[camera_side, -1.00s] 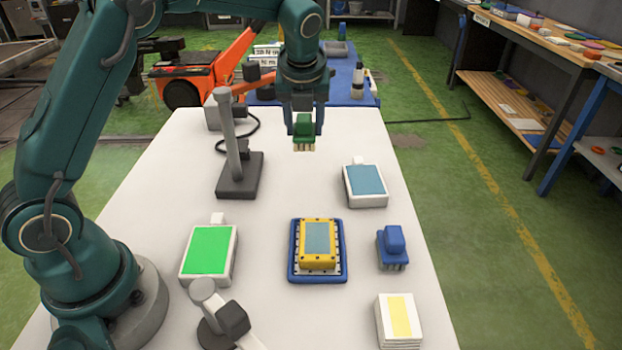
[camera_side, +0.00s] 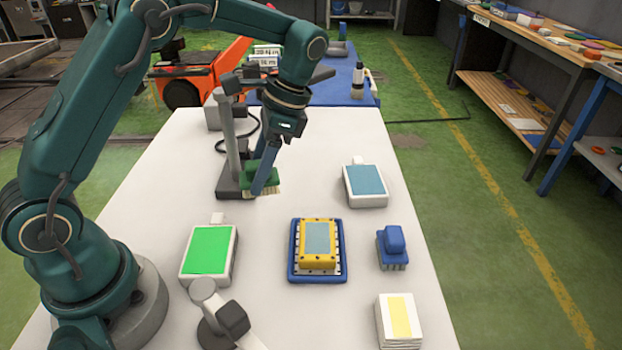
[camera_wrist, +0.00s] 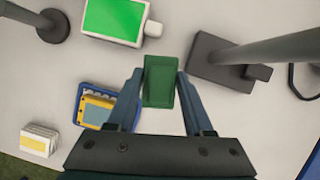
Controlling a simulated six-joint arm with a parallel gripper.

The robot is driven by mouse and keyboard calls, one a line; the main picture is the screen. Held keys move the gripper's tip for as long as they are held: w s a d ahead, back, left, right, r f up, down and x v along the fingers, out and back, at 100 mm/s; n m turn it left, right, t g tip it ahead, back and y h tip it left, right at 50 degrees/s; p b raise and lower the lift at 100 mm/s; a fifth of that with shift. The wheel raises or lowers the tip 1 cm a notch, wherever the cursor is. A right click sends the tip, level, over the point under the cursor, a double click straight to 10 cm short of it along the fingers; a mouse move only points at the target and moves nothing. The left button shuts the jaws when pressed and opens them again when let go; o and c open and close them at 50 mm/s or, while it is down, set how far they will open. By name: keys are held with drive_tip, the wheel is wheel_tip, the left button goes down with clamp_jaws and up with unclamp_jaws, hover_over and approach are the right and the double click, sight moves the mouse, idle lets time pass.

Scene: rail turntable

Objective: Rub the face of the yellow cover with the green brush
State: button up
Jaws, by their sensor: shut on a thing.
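My gripper (camera_side: 265,176) is shut on the green brush (camera_side: 262,174) and holds it over the left part of the white table, bristles downward. The brush's green back also shows between the fingers in the wrist view (camera_wrist: 160,82). The yellow cover (camera_side: 318,258), with a grey-blue panel on its face, sits on a blue tray (camera_side: 292,277) at the middle front of the table. The brush is behind and left of the cover, apart from it. In the wrist view the cover (camera_wrist: 93,109) is partly hidden by a finger.
A dark stand with a grey post (camera_side: 232,150) is close beside the brush. A green-faced pad (camera_side: 209,250), a blue-faced pad (camera_side: 365,186), a blue brush (camera_side: 392,248) and a yellow-striped stack (camera_side: 400,320) surround the tray. Another grey stand (camera_side: 222,322) is at the front.

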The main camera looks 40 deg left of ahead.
drive_tip(key=s+n+h, duration=0.1)
drive_tip(key=s+n, duration=0.1)
drive_tip(key=n, duration=0.1)
drive_tip(key=s+n+h, duration=0.1)
drive_tip(key=s+n, duration=0.1)
drive_tip(key=n, duration=0.1)
drive_tip(key=s+d+n+h, duration=0.1)
drive_tip(key=s+n, duration=0.1)
drive_tip(key=n, duration=0.1)
drive_tip(key=shift+s+r+h, duration=0.25)
drive_tip(key=shift+s+h, duration=0.05)
drive_tip(key=shift+s, duration=0.05)
drive_tip(key=s+n, duration=0.1)
drive_tip(key=n, duration=0.1)
drive_tip(key=s+d+n+h, duration=0.1)
drive_tip(key=s+n, duration=0.1)
drive_tip(key=s+r+n+h, duration=0.1)
drive_tip(key=s+n, duration=0.1)
drive_tip(key=shift+s+d+t, duration=0.2)
drive_tip(key=shift+t, duration=0.2)
drive_tip(key=shift+s+a+r+n, duration=0.15)
drive_tip(key=shift+s+n, duration=0.05)
drive_tip(key=shift+n, duration=0.2)
drive_tip(key=shift+w+a+r, duration=0.1)
drive_tip(key=shift+a, duration=0.05)
drive_tip(key=shift+f, duration=2.4)
drive_tip(key=shift+f, duration=0.6)
drive_tip(key=shift+r, duration=0.1)
wheel_tip(320, 180, up, 7)
